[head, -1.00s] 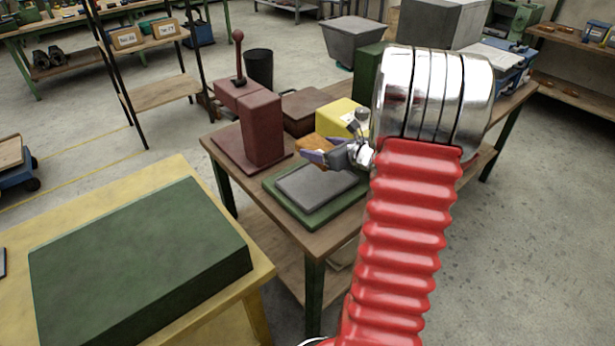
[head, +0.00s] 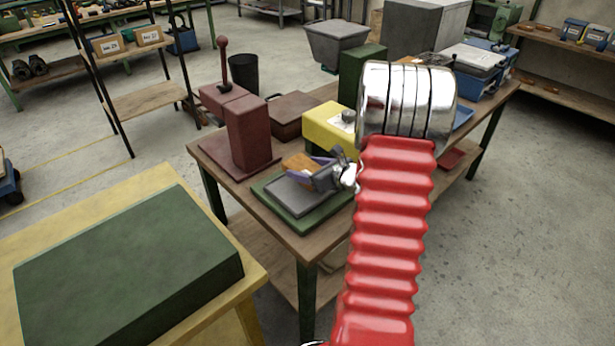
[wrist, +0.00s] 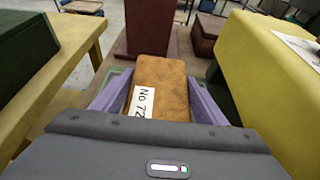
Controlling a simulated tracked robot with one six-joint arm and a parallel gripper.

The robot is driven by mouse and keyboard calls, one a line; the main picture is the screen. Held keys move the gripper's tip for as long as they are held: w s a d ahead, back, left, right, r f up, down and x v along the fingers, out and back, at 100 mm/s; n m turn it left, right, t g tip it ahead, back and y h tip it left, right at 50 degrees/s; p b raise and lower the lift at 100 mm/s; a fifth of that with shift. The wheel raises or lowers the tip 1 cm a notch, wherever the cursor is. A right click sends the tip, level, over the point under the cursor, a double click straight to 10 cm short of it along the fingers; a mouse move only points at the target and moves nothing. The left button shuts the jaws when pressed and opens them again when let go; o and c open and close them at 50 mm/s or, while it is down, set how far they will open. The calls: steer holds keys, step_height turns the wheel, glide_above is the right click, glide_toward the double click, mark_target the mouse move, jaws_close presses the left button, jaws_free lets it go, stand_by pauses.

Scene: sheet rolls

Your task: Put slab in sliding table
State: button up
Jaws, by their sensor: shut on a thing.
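The slab (head: 299,163) is an orange-brown block with a white label reading "No 72". My gripper (head: 308,170) is shut on it, and the purple fingers lie along its two sides. In the wrist view the slab (wrist: 160,80) sits between the fingers (wrist: 160,100). A grey plate with a raised rim on a green base, seemingly the sliding table (head: 282,200), lies on the wooden bench. The slab appears over its back part. I cannot tell whether they touch. My gripper hides the plate's right back part.
A dark red upright block with a lever (head: 248,135) stands just behind and left. A yellow block (head: 330,125) stands close behind my gripper. A brown box (head: 294,114) is further back. A large green block (head: 125,265) covers the yellow table at the front left.

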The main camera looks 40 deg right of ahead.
steer(key=shift+f, duration=1.8)
steer(key=shift+f, duration=0.1)
steer(key=o, duration=1.4)
steer(key=shift+s, duration=0.15)
steer(key=v, duration=1.1)
steer(key=shift+s+r, duration=0.3)
steer(key=shift+r, duration=0.05)
